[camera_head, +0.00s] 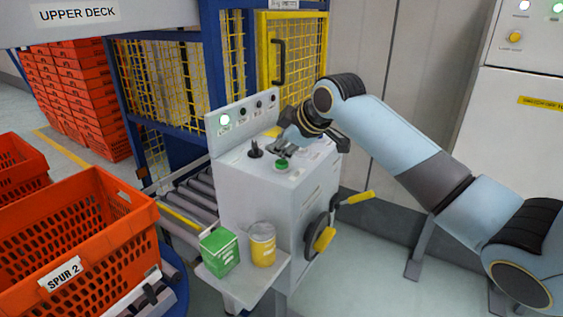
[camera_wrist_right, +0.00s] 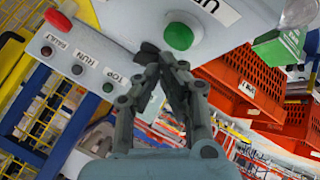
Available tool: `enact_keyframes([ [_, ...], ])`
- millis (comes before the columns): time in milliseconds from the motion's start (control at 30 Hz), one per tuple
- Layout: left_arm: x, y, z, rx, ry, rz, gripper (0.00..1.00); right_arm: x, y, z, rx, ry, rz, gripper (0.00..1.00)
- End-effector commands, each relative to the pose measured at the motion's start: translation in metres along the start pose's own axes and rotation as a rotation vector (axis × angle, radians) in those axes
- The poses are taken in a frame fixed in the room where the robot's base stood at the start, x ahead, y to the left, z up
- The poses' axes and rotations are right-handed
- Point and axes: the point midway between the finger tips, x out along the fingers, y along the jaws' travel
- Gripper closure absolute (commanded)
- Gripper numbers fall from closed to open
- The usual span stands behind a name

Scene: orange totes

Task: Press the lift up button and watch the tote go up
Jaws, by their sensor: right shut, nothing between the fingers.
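The grey control box (camera_head: 245,190) stands in the middle of the head view. A green button (camera_head: 282,164) sits on its top; in the wrist view the green button (camera_wrist_right: 179,36) lies by a partly cut-off label starting with "U". My right gripper (camera_head: 283,150) is above the box top, just behind the green button. In the wrist view its fingers (camera_wrist_right: 152,56) are shut and empty, tips close beside the button; contact cannot be told. A large orange tote (camera_head: 110,225) labelled "SPUR 2" stands at the left. No tote shows clearly inside the yellow mesh cage (camera_head: 292,50). My left gripper is out of view.
A black knob (camera_head: 255,149) stands left of the gripper. A red button (camera_wrist_right: 297,12) shows in the wrist view. A handwheel (camera_head: 325,237) juts from the box side.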

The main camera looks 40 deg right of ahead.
Motion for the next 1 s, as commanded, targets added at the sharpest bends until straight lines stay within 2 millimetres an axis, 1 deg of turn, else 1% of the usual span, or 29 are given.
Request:
enact_keyframes([
  [1000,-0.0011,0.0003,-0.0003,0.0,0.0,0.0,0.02,0.0058,-0.0045,0.0043,0.0,0.0,0.0,1.0],
])
